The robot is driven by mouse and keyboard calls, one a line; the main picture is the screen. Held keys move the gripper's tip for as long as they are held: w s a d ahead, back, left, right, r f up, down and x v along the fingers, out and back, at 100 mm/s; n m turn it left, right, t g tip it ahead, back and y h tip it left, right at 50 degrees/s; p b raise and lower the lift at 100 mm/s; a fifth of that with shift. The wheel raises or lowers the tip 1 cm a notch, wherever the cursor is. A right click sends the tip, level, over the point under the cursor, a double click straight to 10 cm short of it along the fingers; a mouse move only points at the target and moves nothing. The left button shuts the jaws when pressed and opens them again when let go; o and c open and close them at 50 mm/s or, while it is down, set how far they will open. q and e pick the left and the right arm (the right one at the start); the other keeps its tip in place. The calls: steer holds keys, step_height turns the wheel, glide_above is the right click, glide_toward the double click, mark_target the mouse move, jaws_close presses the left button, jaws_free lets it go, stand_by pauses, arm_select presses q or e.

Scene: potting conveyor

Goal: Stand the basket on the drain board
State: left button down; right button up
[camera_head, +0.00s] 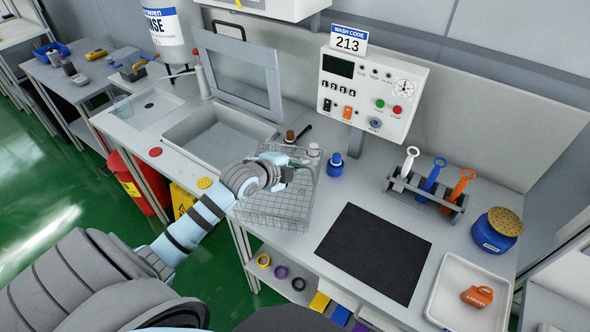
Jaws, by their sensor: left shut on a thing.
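A grey wire basket (272,211) is on or just above the counter, right of the sink (217,135); I cannot tell whether it touches the counter. My left gripper (286,177) is shut at the basket's upper part and hides what it grips there. A pale recessed board (146,109) with a small dark hole lies left of the sink and looks like the drain board. My right gripper is out of view.
A raised framed lid (239,73) stands behind the sink. Small bottles stand behind the basket, with a blue-capped bottle (335,166) to its right. A black mat (374,252), a tool rack (427,193) and a white tray (468,294) lie further right. A control box (368,95) stands behind.

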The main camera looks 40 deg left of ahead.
arm_select(q)
steer(key=shift+f, duration=1.05)
steer(key=c, duration=1.7)
jaws_free()
steer(key=p+v, duration=0.3)
steer(key=v, duration=0.9)
steer(key=shift+p, duration=0.3)
